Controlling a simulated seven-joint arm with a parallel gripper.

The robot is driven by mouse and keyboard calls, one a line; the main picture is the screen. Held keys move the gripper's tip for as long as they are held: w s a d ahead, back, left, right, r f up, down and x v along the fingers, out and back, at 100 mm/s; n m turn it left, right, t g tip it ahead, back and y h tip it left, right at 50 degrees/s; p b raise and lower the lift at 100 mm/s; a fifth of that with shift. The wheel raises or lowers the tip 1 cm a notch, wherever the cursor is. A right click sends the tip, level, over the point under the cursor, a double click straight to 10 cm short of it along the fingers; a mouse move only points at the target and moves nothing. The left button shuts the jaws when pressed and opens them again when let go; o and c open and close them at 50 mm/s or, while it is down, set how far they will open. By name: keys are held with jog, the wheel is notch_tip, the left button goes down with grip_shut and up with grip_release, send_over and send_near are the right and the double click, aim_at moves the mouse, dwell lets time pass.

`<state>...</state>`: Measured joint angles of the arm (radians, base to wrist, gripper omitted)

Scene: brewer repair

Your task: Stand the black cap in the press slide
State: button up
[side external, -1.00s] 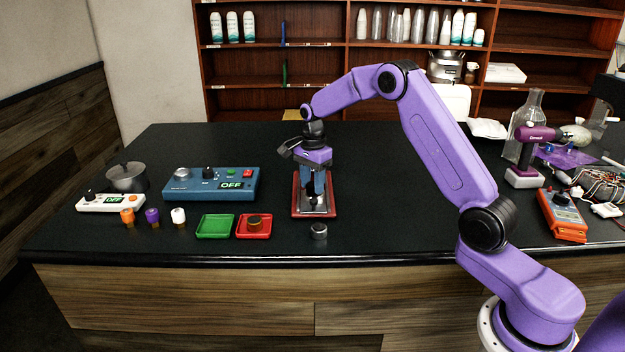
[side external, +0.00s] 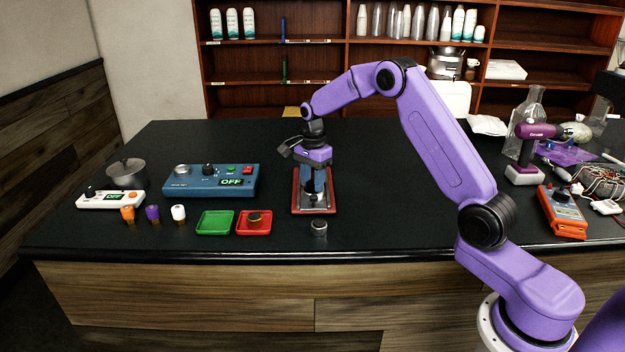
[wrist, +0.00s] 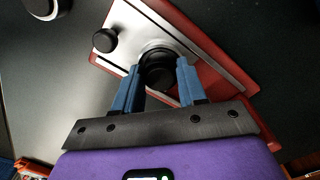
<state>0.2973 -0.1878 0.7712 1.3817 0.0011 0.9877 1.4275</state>
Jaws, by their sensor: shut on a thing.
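My gripper (side external: 313,196) is over the press, its blue fingers pointing down. In the wrist view the fingers (wrist: 160,80) are shut on the black cap (wrist: 157,74), which sits between their tips. The press has a red base (side external: 296,207) and a silver slide plate (wrist: 205,45); the red base also shows in the wrist view (wrist: 228,82). The cap is at a pale round ring on the slide, close above it or in it; I cannot tell which. The fingers hide part of the cap and its underside.
A black knob (wrist: 105,40) is on the plate beside the cap. A silver-and-black round piece (side external: 319,229) stands in front of the press. Left are a red tray (side external: 267,230) with a dark round part, a green tray (side external: 215,235) and a blue control box (side external: 180,190).

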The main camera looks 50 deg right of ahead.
jog(key=shift+f, duration=0.2)
dwell(0.5)
jog(key=o, duration=1.6)
jog(key=shift+r, duration=4.1)
